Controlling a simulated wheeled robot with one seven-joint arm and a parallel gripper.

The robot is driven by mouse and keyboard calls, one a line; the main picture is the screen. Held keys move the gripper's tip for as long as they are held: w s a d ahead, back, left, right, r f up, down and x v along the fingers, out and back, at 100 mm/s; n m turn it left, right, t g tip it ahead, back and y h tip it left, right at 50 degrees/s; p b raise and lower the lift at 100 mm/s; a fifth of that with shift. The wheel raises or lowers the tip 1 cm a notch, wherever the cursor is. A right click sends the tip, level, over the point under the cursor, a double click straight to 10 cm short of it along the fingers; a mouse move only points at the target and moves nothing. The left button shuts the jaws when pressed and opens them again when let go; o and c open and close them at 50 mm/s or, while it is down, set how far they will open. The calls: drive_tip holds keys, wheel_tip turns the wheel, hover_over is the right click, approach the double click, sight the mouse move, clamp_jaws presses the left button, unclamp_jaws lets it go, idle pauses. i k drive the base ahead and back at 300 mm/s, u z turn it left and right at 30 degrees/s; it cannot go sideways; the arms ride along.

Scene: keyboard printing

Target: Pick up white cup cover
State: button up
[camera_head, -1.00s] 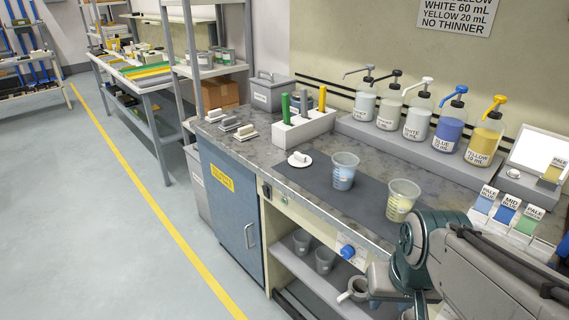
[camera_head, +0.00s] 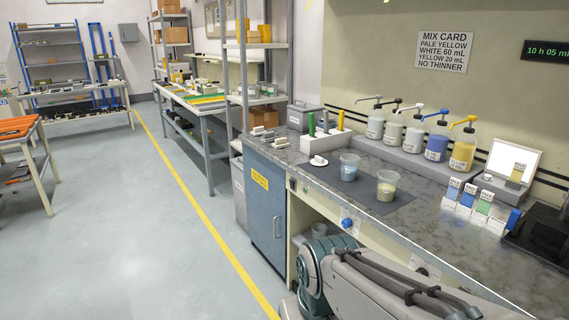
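The white cup cover (camera_head: 319,161) is a small round white disc with a block-shaped handle. It lies on the dark mat (camera_head: 337,183) on the workbench, left of a clear cup with bluish contents (camera_head: 349,167). A second clear cup with pale yellow contents (camera_head: 387,186) stands to the right. My arm shows at the bottom right, in front of the bench and apart from the cover. My gripper is out of the frame, so its state does not show.
Several pump bottles (camera_head: 411,141) stand on a grey ledge behind the mat. A holder with green and yellow handles (camera_head: 328,139) is behind the cover. Colour cards (camera_head: 468,194) stand at the right. The floor (camera_head: 140,240) left of the bench is clear.

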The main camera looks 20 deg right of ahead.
sight(318, 161)
drive_tip(key=u, duration=0.45)
drive_tip(key=i, duration=2.7)
drive_tip(key=z, duration=1.5)
drive_tip(key=i, duration=0.8)
drive_tip(key=z, duration=0.8)
